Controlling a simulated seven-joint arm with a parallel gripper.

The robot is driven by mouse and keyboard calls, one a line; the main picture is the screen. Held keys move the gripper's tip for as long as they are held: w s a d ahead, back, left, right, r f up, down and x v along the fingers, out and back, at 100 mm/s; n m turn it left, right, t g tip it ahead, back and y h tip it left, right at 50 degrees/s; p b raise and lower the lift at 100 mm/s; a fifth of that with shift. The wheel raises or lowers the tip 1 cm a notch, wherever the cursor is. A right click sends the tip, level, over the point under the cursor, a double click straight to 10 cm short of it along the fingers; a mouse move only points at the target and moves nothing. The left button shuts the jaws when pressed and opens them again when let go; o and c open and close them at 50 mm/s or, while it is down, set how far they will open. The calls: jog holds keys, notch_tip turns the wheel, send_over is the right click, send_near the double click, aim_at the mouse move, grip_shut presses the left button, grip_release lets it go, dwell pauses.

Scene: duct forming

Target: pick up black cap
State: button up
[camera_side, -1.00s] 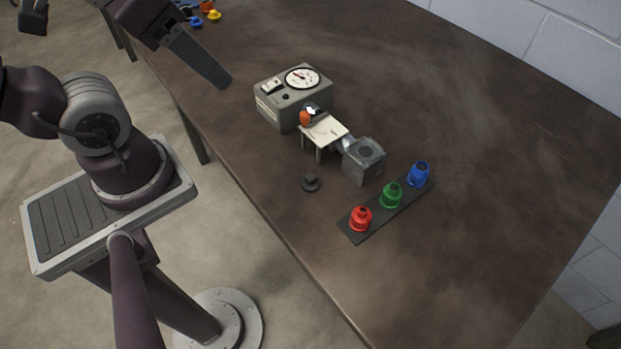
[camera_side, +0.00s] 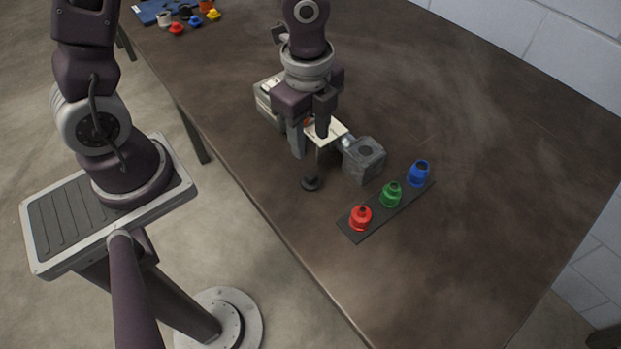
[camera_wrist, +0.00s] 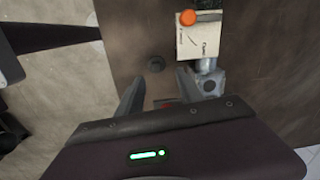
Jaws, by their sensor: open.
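The black cap (camera_side: 310,185) is a small, dark, round piece with a narrower top. It rests on the brown table, left of the grey block, in the side view. It also shows in the wrist view (camera_wrist: 156,64), just beyond the fingertips. My gripper (camera_side: 310,146) is open and points down above the table, over the near side of the small cream stand. The cap looks to be below the fingers and apart from them. In the wrist view my gripper (camera_wrist: 160,74) has nothing between its fingers.
The cream stand (camera_side: 338,136) and grey block (camera_side: 364,160) are close to my fingers. A dark strip holds red (camera_side: 361,218), green (camera_side: 391,195) and blue (camera_side: 419,174) pieces. The grey meter box (camera_side: 265,102) is mostly hidden behind my gripper. The table's right side is clear.

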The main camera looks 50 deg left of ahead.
aim_at(310, 176)
jog(key=f, duration=0.1)
jog(key=d+f+m, duration=0.1)
jog(key=f, duration=0.1)
jog(key=shift+s+d+m, duration=0.1)
jog(key=shift+d+m, duration=0.1)
jog(key=shift+m, duration=0.1)
jog(key=f, duration=0.4)
jog(key=a+f, duration=0.1)
jog(key=f, duration=0.2)
jog(key=shift+r, duration=0.1)
grip_shut()
